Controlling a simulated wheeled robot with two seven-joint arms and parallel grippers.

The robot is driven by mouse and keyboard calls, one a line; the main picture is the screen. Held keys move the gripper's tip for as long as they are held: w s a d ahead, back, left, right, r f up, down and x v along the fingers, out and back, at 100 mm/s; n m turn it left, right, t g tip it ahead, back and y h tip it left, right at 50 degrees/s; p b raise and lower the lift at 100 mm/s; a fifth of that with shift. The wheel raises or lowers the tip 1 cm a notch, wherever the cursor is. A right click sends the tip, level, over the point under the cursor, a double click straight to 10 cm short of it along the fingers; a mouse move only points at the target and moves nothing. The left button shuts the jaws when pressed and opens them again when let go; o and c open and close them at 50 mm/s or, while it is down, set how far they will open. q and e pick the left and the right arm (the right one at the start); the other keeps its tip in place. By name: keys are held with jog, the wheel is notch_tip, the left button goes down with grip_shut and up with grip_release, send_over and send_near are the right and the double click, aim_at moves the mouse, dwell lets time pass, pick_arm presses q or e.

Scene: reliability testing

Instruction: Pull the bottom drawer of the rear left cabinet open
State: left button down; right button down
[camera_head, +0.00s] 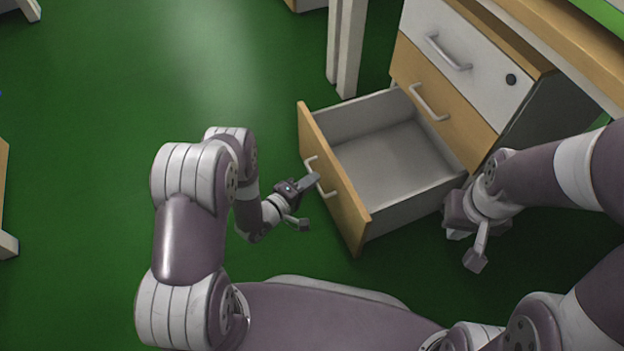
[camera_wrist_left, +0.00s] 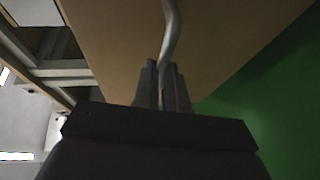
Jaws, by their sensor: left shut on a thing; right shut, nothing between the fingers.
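The cabinet (camera_head: 470,90) stands at the upper right in the head view, with its drawers stacked. Its bottom drawer (camera_head: 395,160) is pulled far out and its inside is empty. The drawer's wooden front (camera_head: 345,205) carries a light handle (camera_head: 310,163). My left gripper (camera_head: 315,181) is at this front, shut on the handle. In the left wrist view the handle (camera_wrist_left: 172,35) runs down between the two fingers (camera_wrist_left: 163,85). My right gripper (camera_head: 475,258) is shut and empty, to the right of the open drawer and close to its side.
The middle drawer (camera_head: 445,95) and the white top drawer (camera_head: 465,60) with a round lock are closed. A table leg (camera_head: 347,45) stands behind the open drawer, and a desktop edge (camera_head: 560,40) overhangs the cabinet. The green floor (camera_head: 210,70) at the left is clear.

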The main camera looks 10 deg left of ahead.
pick_arm(q)
jog(key=c, duration=1.2)
grip_release()
jog(key=p+v, duration=0.5)
jog(key=v, duration=0.7)
jog(key=shift+s+a+r+p, duration=0.1)
jog(key=shift+s+a+p, duration=0.1)
jog(key=shift+s+p, duration=0.15)
jog(key=shift+w, duration=0.1)
